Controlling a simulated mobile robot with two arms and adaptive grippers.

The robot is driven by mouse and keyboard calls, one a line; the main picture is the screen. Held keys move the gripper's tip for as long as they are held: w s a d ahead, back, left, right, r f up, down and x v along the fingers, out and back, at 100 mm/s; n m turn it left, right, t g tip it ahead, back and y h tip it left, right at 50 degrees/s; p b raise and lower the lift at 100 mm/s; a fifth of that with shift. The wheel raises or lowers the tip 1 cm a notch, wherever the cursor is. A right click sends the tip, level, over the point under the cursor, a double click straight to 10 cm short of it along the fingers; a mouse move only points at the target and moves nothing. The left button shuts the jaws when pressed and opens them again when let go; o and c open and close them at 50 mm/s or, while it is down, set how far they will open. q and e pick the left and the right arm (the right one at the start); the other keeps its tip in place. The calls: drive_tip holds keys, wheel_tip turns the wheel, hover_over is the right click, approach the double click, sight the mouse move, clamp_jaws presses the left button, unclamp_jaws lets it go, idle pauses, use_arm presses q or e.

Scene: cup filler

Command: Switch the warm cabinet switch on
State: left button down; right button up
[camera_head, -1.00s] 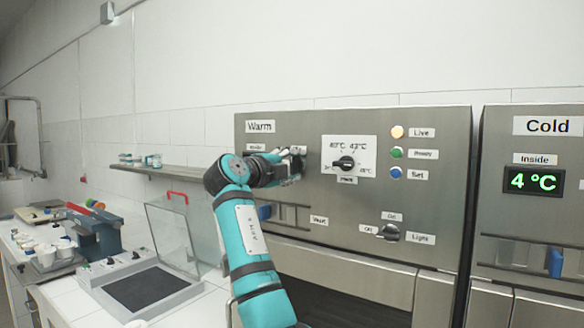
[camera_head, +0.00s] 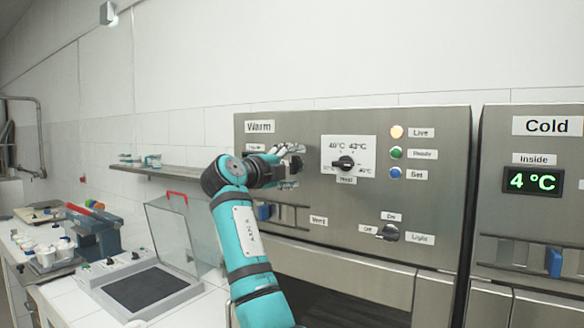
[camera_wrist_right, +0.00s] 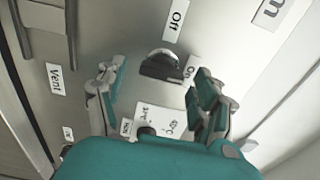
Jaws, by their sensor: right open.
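The warm cabinet (camera_head: 440,235) has a steel front with a "Warm" label (camera_head: 259,127). In the right wrist view a black rotary switch (camera_wrist_right: 162,68) sits on the panel between an "Off" label (camera_wrist_right: 176,20) and an "On" label (camera_wrist_right: 191,68). I cannot tell which label its handle points to. My right gripper (camera_head: 290,164) is open at the panel below the "Warm" label and hides the switch in the head view. In the wrist view its fingers (camera_wrist_right: 160,82) are spread to either side of the switch. Contact is not clear. My left gripper is out of view.
A temperature dial (camera_head: 345,163) and several indicator lights lie right of my gripper. The light switch (camera_head: 390,233) is lower down. A cold cabinet (camera_head: 500,222) stands at the right. A shelf (camera_head: 190,174) and a glass-lidded device (camera_head: 140,288) are at the left.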

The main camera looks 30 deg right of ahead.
drive_tip(key=v, duration=1.1)
drive_tip(key=shift+s+a, duration=0.15)
drive_tip(key=shift+a, duration=0.05)
